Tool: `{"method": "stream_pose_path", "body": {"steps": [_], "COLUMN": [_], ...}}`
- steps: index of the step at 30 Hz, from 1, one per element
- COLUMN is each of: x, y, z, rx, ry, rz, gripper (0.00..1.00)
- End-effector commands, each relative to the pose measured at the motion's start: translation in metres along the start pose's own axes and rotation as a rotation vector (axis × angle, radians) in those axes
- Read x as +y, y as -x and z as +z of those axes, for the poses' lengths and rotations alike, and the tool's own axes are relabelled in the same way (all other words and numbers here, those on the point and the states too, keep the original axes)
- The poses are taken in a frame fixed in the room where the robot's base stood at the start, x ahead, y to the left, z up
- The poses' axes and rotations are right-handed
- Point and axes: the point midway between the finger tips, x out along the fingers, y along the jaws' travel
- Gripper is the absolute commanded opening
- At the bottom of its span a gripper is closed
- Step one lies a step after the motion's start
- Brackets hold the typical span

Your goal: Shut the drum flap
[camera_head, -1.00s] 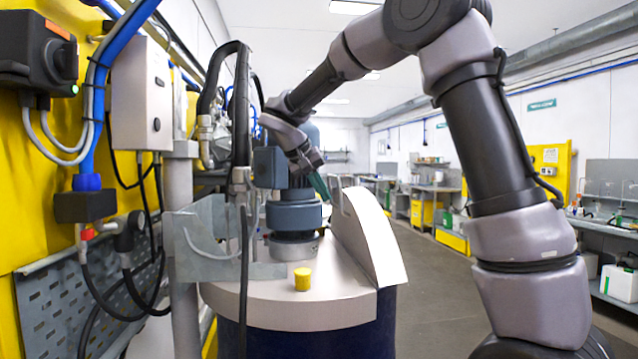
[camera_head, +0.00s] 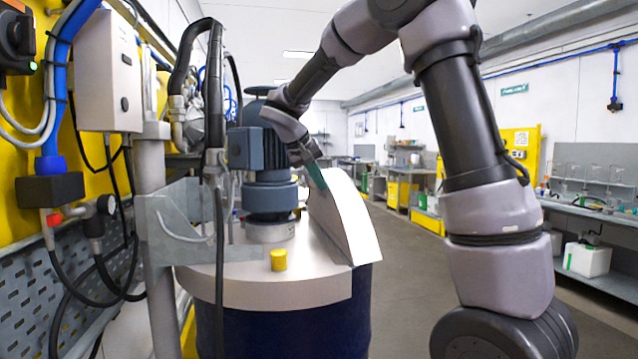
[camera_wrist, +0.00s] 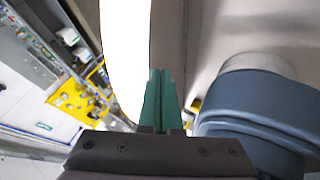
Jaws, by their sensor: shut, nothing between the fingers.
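The drum (camera_head: 310,325) is dark blue with a pale grey top. Its flap (camera_head: 352,222), a pale curved plate, stands raised and tilted on the right part of the top, so it is open. My gripper (camera_head: 317,177) is at the flap's upper far end, with its green fingers together and nothing between them. In the wrist view the shut fingers (camera_wrist: 161,100) lie right beside the bright white flap (camera_wrist: 124,50). I cannot tell whether they touch it.
A blue-grey motor (camera_head: 268,165) stands on the drum top, left of the flap. A yellow knob (camera_head: 278,260) sits near the front. A metal bracket (camera_head: 180,225) and black hoses crowd the left. The floor (camera_head: 415,290) to the right is clear.

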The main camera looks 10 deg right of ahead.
Motion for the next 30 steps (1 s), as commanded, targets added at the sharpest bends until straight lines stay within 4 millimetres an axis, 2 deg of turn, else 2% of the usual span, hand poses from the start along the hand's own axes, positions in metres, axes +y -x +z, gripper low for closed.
{"method": "stream_pose_path", "body": {"steps": [7, 14, 24, 30], "x": [0.016, 0.046, 0.093, 0.115], "y": [-0.005, -0.019, -0.058, -0.086], "z": [-0.002, -0.003, 0.003, 0.010], "rx": [-0.017, -0.054, -0.124, -0.168], "ry": [-0.035, -0.106, -0.233, -0.308], "rz": [-0.064, -0.209, -0.493, -0.662], "gripper": [0.00, 0.00, 0.00, 0.00]}}
